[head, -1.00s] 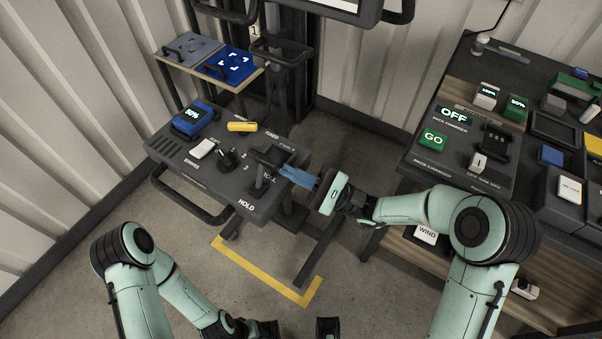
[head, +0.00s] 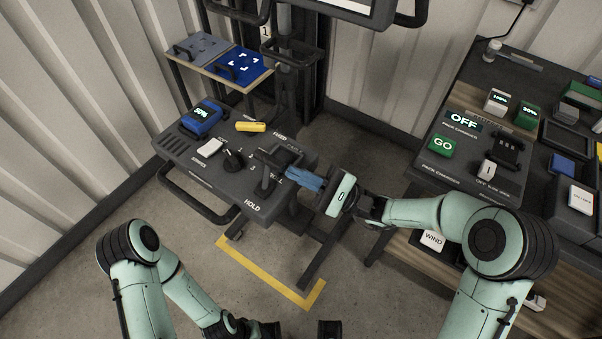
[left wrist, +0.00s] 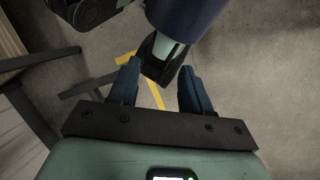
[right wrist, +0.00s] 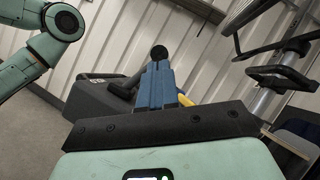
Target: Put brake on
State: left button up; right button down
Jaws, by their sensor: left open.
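The dark brake lever (head: 267,180) stands on the front right of the grey cart's panel (head: 215,180), by the HOLD label (head: 252,207) and another label partly covered. My right gripper (head: 294,176) reaches in from the right, its blue fingertips close beside the lever. In the right wrist view its fingers (right wrist: 157,75) are together, with a round black knob (right wrist: 158,52) just beyond the tips; whether they touch it I cannot tell. My left gripper (left wrist: 160,67) is open and empty over the floor, with a dark part showing beyond its fingers.
The panel also carries a blue 50% pack (head: 202,115), a yellow piece (head: 251,126) and a black knob (head: 232,158). A shelf with a blue plate (head: 240,66) is behind. The charger bench (head: 465,175) stands right. Yellow tape (head: 265,275) marks the free floor.

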pick_arm(q)
jog(key=shift+w+f+t+b, duration=0.1)
jog(key=shift+w+f+b, duration=0.2)
jog(key=shift+f+b, duration=0.4)
jog(key=shift+w+f+t+b, duration=0.1)
jog(key=shift+w+f+b, duration=0.15)
jog(key=shift+f+b, duration=0.4)
jog(key=shift+w+f+t+b, duration=0.1)
jog(key=shift+w+f+b, duration=0.3)
jog(key=shift+b, duration=0.5)
pick_arm(e)
jog(key=shift+s+a+r+n+g+h, duration=0.35)
jog(key=shift+s+a+n+g+h, duration=0.4)
jog(key=shift+n, duration=1)
jog(key=shift+s+a+r+n+g+h, duration=0.2)
jog(key=shift+s+r+n+g+h, duration=0.25)
jog(key=shift+n+g, duration=0.85)
jog(key=shift+s+a+r+n+g+h, duration=0.25)
jog(key=shift+s+a+n+g+h, duration=0.4)
jog(key=shift+n, duration=1.5)
pick_arm(q)
jog(key=shift+s, duration=0.1)
pick_arm(e)
jog(key=shift+s+d, duration=0.1)
pick_arm(q)
jog(key=shift+f, duration=0.1)
